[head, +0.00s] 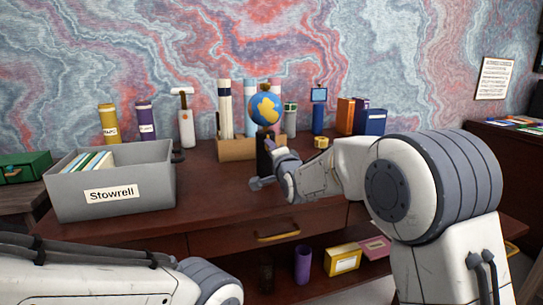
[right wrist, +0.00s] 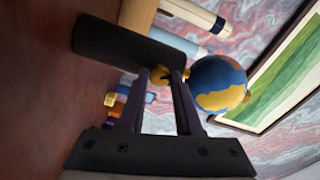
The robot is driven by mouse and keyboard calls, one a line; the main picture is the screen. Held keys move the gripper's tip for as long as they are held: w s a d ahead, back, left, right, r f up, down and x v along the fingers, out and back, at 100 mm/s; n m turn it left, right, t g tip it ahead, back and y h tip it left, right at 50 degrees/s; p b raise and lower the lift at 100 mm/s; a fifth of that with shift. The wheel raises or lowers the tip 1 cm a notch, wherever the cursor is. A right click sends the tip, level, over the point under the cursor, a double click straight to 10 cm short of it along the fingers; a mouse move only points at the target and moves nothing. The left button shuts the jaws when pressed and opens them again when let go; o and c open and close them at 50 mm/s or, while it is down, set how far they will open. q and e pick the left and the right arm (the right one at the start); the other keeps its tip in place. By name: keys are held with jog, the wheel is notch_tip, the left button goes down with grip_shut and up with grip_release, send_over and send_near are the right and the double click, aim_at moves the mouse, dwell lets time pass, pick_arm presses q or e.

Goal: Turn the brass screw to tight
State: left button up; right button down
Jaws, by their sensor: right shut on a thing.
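The brass screw (right wrist: 160,73) shows in the right wrist view as a small brass piece at the face of a dark upright block (right wrist: 115,42). My right gripper (right wrist: 162,84) is shut on the screw, with one finger on each side of it. In the head view the dark block (head: 263,158) stands on the desk below a globe, and my right gripper (head: 273,150) reaches it from the right. The screw is mostly hidden by the gripper there, and its markings cannot be read. My left gripper is out of view; only part of my left arm shows at the bottom left.
A grey bin (head: 150,190) labelled Stowrell, with files in it, stands at the left of the desk (head: 215,175). A yellow piece (head: 321,142) lies to the right. Tubes and boxes line the back.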

jog(key=shift+m+b, duration=1.2)
jog(key=shift+m, duration=1.8)
jog(key=c, duration=0.6)
grip_release()
